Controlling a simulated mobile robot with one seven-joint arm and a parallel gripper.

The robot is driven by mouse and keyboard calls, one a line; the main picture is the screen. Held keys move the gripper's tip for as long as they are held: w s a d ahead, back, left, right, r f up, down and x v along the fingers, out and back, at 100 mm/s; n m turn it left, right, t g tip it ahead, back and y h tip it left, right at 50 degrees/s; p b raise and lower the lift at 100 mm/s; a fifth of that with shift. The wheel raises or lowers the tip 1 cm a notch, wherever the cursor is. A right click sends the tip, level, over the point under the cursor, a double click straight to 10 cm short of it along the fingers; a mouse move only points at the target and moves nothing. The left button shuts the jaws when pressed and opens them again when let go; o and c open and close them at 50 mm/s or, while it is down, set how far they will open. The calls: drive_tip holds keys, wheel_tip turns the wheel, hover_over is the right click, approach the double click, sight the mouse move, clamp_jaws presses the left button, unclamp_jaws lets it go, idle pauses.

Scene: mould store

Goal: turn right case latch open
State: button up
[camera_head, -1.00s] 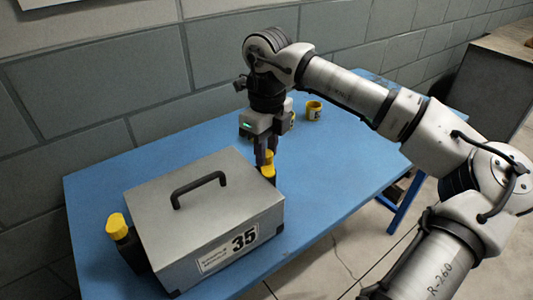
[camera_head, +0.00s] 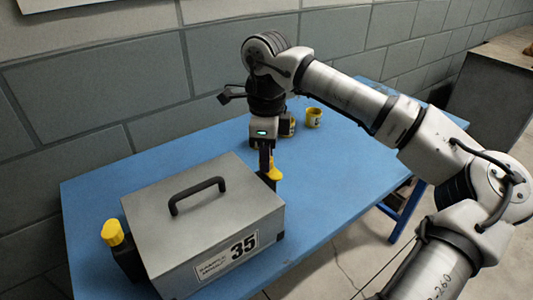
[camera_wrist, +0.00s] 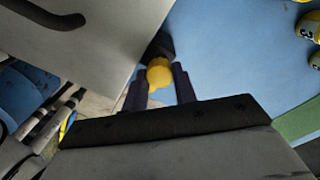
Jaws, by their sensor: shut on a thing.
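The grey metal case (camera_head: 200,215) stands on the blue table with a black handle on its lid and a label reading 35. The right case latch (camera_head: 274,172) has a yellow knob and sits against the case's right side. My gripper (camera_head: 267,160) points down at it and is shut on the knob. In the wrist view the yellow knob (camera_wrist: 159,73) shows between the two dark fingers (camera_wrist: 160,84), with a black part behind it. The left latch (camera_head: 113,233), black with a yellow knob, sits at the case's left side.
A yellow cup (camera_head: 314,118) and a dark and yellow item (camera_head: 287,124) stand behind my gripper. The blue table (camera_head: 340,185) is clear to the right of the case. A block wall (camera_head: 85,105) runs close behind the table. A grey cabinet (camera_head: 490,95) stands at the far right.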

drive_tip(key=o, duration=1)
wheel_tip(320, 180, up, 14)
drive_tip(key=shift+w+f, duration=0.1)
idle(0.4)
